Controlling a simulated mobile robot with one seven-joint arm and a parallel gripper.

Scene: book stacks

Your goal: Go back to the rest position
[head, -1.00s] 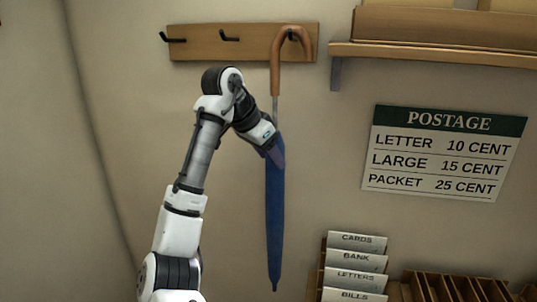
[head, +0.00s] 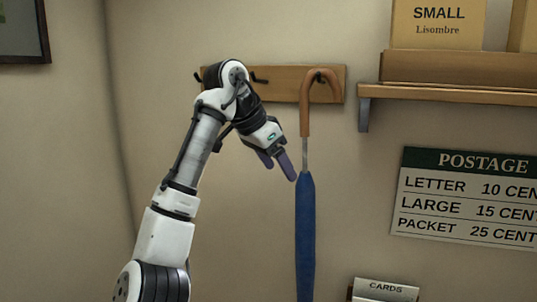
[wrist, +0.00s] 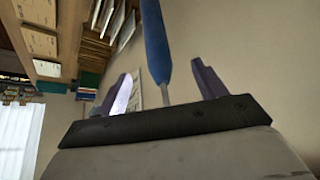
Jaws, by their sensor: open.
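My gripper (head: 280,172) is open and empty in the head view, just left of the umbrella and apart from it in the picture. The blue umbrella (head: 305,235) hangs by its brown crook handle (head: 304,108) from the right hook of the wooden hook rail (head: 285,83). It hangs straight down, its lower end out of the frame. In the wrist view, my gripper's two fingers (wrist: 165,88) stand wide apart. The umbrella (wrist: 155,45) shows beyond them, between the fingers in the picture.
A wooden shelf (head: 450,95) with a box marked SMALL (head: 437,22) is at the upper right. A postage sign (head: 465,195) is on the wall below it. A card rack (head: 385,289) is at the bottom.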

